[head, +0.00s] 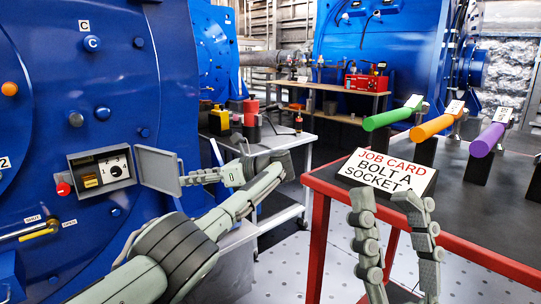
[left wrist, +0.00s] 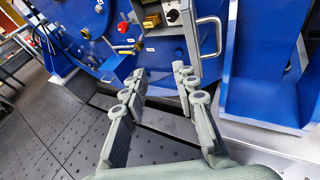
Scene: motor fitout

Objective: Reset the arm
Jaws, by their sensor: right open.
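My left arm reaches in from the lower left in the head view. Its gripper (head: 190,178) points left, beside the open grey door (head: 158,170) of a small control box (head: 85,172) on the blue motor housing. In the left wrist view, the left gripper's fingers (left wrist: 160,72) stand apart with nothing between them; the door's pale handle (left wrist: 218,38) is to their right. I cannot tell whether a finger touches the door. My right gripper (head: 393,200) is open and empty, pointing up in front of the job card (head: 388,173).
A red-edged table (head: 490,221) at the right bears the card and the green (head: 392,118), orange (head: 434,126) and purple (head: 487,140) handled tools on black stands. A grey bench (head: 285,200) stands behind my left arm. Perforated floor (head: 285,275) is clear between.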

